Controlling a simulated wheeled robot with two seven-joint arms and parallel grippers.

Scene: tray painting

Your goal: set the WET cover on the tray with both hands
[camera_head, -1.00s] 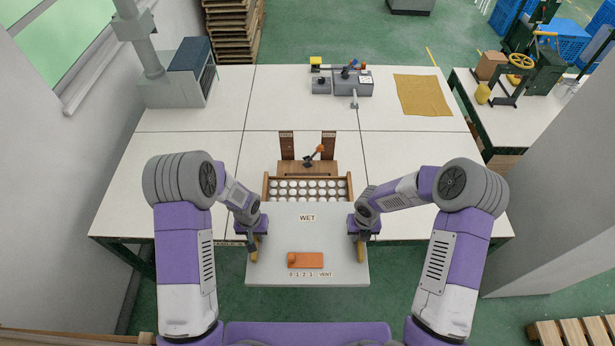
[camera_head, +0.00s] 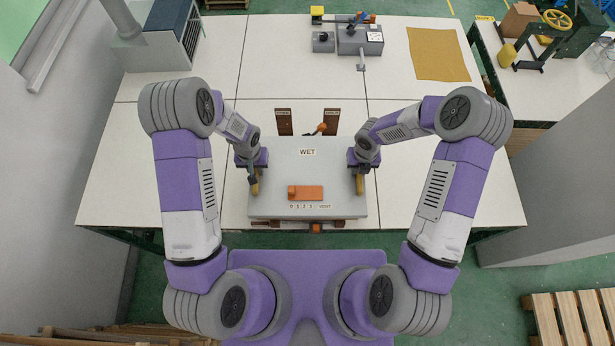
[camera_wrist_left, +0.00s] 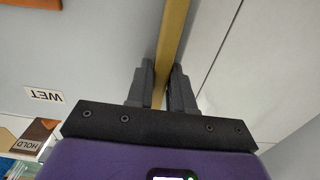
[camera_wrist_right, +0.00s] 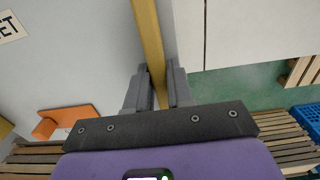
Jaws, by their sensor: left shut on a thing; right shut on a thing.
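The WET cover (camera_head: 290,172) is a flat pale grey panel with a WET label, an orange sliding piece (camera_head: 308,192) and a row of numbers. It lies level over the tray, hiding its cells. Only some brown wood of the tray (camera_head: 345,222) shows below the cover's near edge. I cannot tell whether the cover touches the tray. My left gripper (camera_head: 254,182) is shut on the cover's left yellow handle (camera_wrist_left: 174,35). My right gripper (camera_head: 360,180) is shut on its right yellow handle (camera_wrist_right: 148,35).
Two brown posts (camera_head: 284,122) stand just beyond the cover, with a small orange-tipped lever (camera_head: 321,128) between them. A grey device (camera_head: 358,42) and a yellow cloth (camera_head: 438,54) lie at the back of the white table (camera_head: 185,180). Table space is clear on both sides.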

